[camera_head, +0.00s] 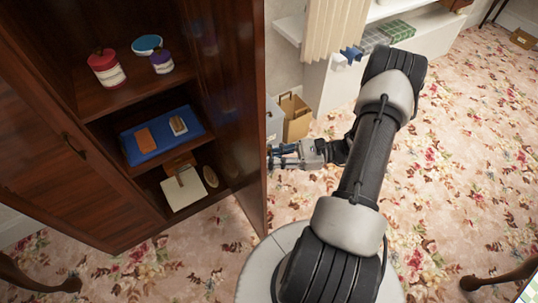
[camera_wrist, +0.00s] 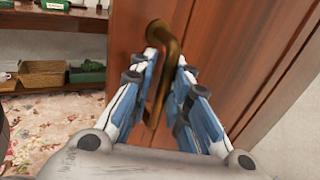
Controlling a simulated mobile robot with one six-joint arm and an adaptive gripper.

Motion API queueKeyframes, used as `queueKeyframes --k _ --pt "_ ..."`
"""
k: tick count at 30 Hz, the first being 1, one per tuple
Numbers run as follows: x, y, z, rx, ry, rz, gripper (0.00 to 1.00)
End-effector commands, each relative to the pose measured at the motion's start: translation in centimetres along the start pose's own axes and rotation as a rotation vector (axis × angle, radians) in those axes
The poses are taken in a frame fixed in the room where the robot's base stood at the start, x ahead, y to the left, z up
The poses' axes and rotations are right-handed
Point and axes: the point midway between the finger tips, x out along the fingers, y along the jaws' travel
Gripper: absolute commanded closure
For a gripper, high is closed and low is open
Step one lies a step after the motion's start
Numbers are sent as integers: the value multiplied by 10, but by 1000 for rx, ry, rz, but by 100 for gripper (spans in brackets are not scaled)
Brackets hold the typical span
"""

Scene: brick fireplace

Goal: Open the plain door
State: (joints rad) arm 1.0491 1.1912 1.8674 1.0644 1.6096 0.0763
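A dark wooden cabinet (camera_head: 120,215) stands at the left of the head view. Its right door (camera_head: 240,110) is swung wide open, roughly edge-on to the head camera. Its left door (camera_head: 50,120) is closed and has a dark handle (camera_head: 73,148). I cannot tell which door is called plain. My gripper (camera_head: 276,157) is at the outer face of the open door. In the wrist view, my gripper (camera_wrist: 168,66) has its blue-and-white fingers on both sides of a curved brass handle (camera_wrist: 160,35) and looks closed on it. The exact contact is hard to see.
Cabinet shelves hold jars (camera_head: 107,68), a blue box (camera_head: 160,137) and other small items. A cardboard box (camera_head: 295,117) and a white shelf unit (camera_head: 420,45) stand behind my arm. Table legs show at the bottom corners. Flowered carpet is clear to the right.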

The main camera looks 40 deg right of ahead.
Motion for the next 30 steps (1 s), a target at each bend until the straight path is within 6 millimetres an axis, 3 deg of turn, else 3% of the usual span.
queueKeyframes --k 11,24,30 --pt "-6 -2 1 -4 -1 -3 83" --pt "-91 -1 0 -4 0 -4 83" --pt "-115 0 0 -2 0 -3 83"
